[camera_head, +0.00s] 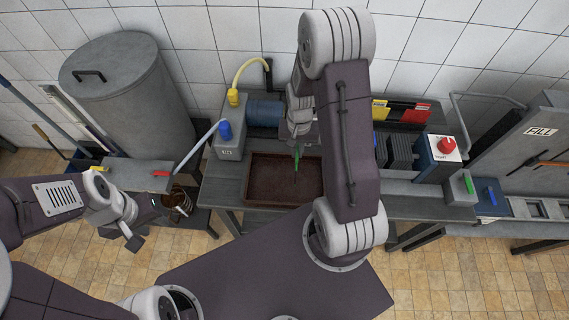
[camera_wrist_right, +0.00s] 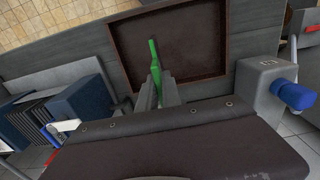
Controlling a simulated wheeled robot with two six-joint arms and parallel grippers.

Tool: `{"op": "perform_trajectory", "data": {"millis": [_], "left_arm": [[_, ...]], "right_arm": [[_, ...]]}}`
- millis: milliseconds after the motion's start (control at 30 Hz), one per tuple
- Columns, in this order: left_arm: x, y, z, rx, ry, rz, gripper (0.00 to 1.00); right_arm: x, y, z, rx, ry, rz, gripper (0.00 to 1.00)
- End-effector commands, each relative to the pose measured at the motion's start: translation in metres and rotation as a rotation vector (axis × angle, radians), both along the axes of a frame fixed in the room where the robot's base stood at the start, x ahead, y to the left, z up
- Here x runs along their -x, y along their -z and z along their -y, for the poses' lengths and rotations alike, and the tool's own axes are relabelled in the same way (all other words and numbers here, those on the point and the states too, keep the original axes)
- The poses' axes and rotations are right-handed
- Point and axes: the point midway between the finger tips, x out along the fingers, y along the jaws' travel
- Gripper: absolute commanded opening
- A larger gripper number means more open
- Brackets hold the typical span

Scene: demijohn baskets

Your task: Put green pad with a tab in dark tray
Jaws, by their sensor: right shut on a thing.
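The green pad (camera_head: 296,162) is thin and held edge-on; it also shows in the right wrist view (camera_wrist_right: 154,56). My right gripper (camera_wrist_right: 158,92) is shut on it, and in the head view the gripper (camera_head: 298,142) hangs over the dark tray. The dark tray (camera_head: 249,186) is a shallow brown box with a raised rim on the grey bench, and nothing is seen lying in it. In the right wrist view the tray (camera_wrist_right: 226,40) lies beyond the pad. My left gripper (camera_head: 133,238) is away at the lower left, its fingers too small to judge.
A grey box with a blue knob (camera_head: 227,138) stands left of the tray. A blue cylinder (camera_head: 265,113) lies behind it. Dark upright plates (camera_head: 399,152) and a box with a red knob (camera_head: 445,147) stand to the right. A large lidded drum (camera_head: 125,90) stands at left.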

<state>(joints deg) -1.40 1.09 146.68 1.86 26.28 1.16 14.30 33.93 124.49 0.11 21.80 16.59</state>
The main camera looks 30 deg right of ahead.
Motion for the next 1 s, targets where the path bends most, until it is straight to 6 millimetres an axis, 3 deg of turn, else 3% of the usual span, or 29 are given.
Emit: {"op": "perform_trajectory", "data": {"millis": [100,233,367,600,967,1000], "left_arm": [[0.0,-0.008,0.0,0.0,0.0,0.0,0.36],[0.0,-0.009,0.0,0.0,0.0,0.0,0.36],[0.0,-0.01,0.0,0.0,0.0,0.0,0.36],[0.0,-0.019,0.0,0.0,0.0,0.0,0.36],[0.0,-0.014,0.0,0.0,0.0,0.0,0.36],[0.0,-0.016,0.0,0.0,0.0,0.0,0.36]], "right_arm": [[-0.008,0.013,-0.024,-0.001,-0.005,-0.003,0.0],[-0.014,0.022,-0.035,0.001,0.0,0.001,0.0],[-0.014,0.026,-0.037,0.0,0.003,0.0,0.0],[-0.014,0.061,-0.036,0.0,0.002,-0.001,0.0],[-0.014,0.068,-0.036,0.001,0.002,0.001,0.0],[-0.014,0.067,-0.036,0.001,0.002,0.001,0.17]]}}
